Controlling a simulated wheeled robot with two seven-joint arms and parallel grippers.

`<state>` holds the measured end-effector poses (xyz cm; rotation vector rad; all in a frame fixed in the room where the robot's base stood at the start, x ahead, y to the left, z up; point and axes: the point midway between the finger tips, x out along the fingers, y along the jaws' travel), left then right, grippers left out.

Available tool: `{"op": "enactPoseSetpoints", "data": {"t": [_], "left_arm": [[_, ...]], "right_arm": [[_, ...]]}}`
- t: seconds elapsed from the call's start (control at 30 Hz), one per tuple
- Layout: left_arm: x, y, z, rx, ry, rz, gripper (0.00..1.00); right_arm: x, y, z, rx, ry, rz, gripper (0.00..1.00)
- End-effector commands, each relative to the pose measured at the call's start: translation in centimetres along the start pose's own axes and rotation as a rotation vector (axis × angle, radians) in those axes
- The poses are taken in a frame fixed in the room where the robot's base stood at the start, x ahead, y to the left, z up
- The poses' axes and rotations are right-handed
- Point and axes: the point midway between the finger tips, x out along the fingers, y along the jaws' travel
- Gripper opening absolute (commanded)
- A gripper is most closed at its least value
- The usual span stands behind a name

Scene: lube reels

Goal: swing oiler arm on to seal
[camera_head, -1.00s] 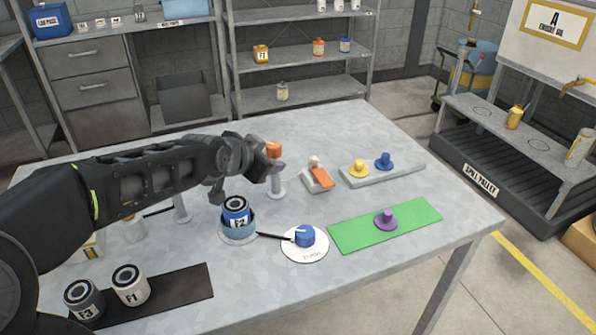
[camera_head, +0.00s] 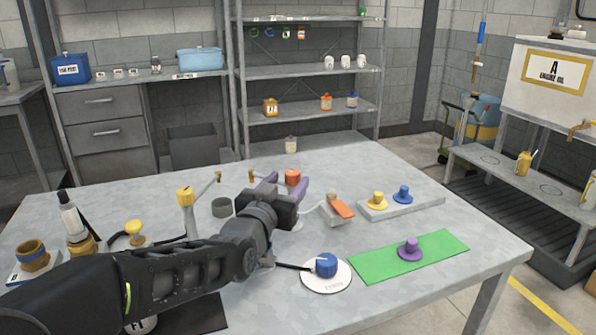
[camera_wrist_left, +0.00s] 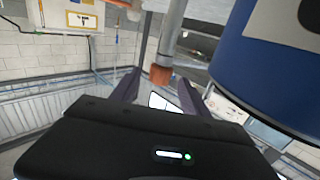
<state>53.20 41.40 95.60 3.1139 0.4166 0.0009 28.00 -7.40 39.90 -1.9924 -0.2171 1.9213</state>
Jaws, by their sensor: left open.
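My left gripper (camera_head: 284,188) is open, its two purple fingers pointing away over the table. An orange-topped post (camera_head: 292,177) shows between the fingertips in the head view. In the left wrist view the post's orange top (camera_wrist_left: 160,75) on a grey stem lies between the open fingers (camera_wrist_left: 158,88); I cannot tell whether they touch it. A large blue canister (camera_wrist_left: 270,70) is close on the right in the wrist view. In the head view my arm hides the canister and its top ring. A yellow-topped post (camera_head: 186,197) with a thin side arm (camera_head: 205,187) stands left of my gripper.
A blue knob on a white disc (camera_head: 326,265), a purple knob on a green mat (camera_head: 410,249), an orange-handled block (camera_head: 340,209) and a grey strip with two knobs (camera_head: 425,203) lie to the right. Several small parts crowd the left. The back of the table is mostly clear.

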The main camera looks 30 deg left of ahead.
Motion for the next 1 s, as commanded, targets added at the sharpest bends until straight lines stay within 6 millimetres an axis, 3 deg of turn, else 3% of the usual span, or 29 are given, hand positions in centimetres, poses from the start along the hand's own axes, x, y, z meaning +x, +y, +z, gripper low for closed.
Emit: {"op": "enactPoseSetpoints", "data": {"t": [0.43, 0.8, 1.0], "left_arm": [[6.2, 0.0, 0.0, 0.001, -0.001, 0.000, 0.53], [6.8, 0.0, 0.0, 0.001, 0.000, 0.000, 0.53], [6.8, 0.0, 0.0, 0.000, 0.000, 0.000, 0.36]], "right_arm": [[-0.2, -0.1, 0.0, 0.000, 0.000, 0.000, 0.36], [-0.2, -0.1, 0.0, 0.000, 0.000, 0.000, 0.36], [-0.2, -0.1, 0.0, 0.000, 0.000, 0.000, 0.36]]}}
